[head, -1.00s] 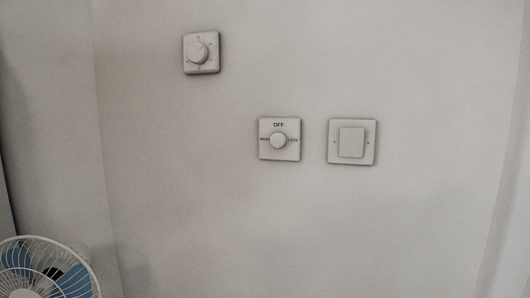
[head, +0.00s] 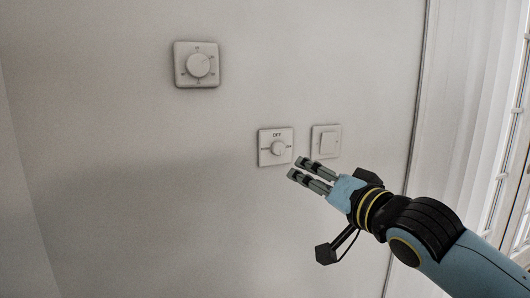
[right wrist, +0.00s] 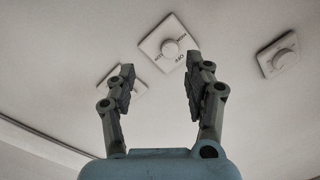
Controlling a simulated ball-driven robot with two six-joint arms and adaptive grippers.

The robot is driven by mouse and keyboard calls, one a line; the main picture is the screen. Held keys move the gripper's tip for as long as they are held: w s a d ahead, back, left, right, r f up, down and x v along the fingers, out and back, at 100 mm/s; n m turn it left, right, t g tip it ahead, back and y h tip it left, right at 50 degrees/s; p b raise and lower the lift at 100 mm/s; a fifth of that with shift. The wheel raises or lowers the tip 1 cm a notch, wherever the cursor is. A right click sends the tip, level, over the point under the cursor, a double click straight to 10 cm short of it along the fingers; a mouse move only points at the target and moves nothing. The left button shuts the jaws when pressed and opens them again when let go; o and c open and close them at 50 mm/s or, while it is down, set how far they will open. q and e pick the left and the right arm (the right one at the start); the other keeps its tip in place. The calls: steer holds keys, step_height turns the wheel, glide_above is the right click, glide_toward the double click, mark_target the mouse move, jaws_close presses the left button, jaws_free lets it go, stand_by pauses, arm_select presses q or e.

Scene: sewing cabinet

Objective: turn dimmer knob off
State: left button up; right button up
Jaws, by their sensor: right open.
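The dimmer plate marked OFF (head: 268,157) is a white square on the wall with a round knob (head: 278,148) in its middle. The label OFF is above the knob, with small labels at its sides. In the right wrist view the same knob (right wrist: 170,47) shows beyond the fingertips, roughly between them. My right gripper (head: 296,168) is open and empty, just to the lower right of the plate in the head view. It appears apart from the knob. My left gripper is not in view.
Another round-knob plate (head: 183,74) is on the wall at upper left; it also shows in the right wrist view (right wrist: 267,66). A flat rocker switch (head: 317,138) is right of the OFF plate. A curtain and window (head: 465,100) are at right. Wall below is clear.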

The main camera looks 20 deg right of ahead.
mark_target(279, 151)
steer(key=w+r, duration=0.1)
steer(key=w, duration=0.2)
steer(key=w+p, duration=0.1)
steer(key=w, duration=0.3)
steer(key=w+r, duration=0.1)
steer(key=w, duration=0.3)
steer(key=shift+a+r, duration=0.1)
steer(key=shift+r, duration=0.2)
steer(key=shift+c, duration=0.4)
jaws_close()
steer(key=shift+p, duration=0.3)
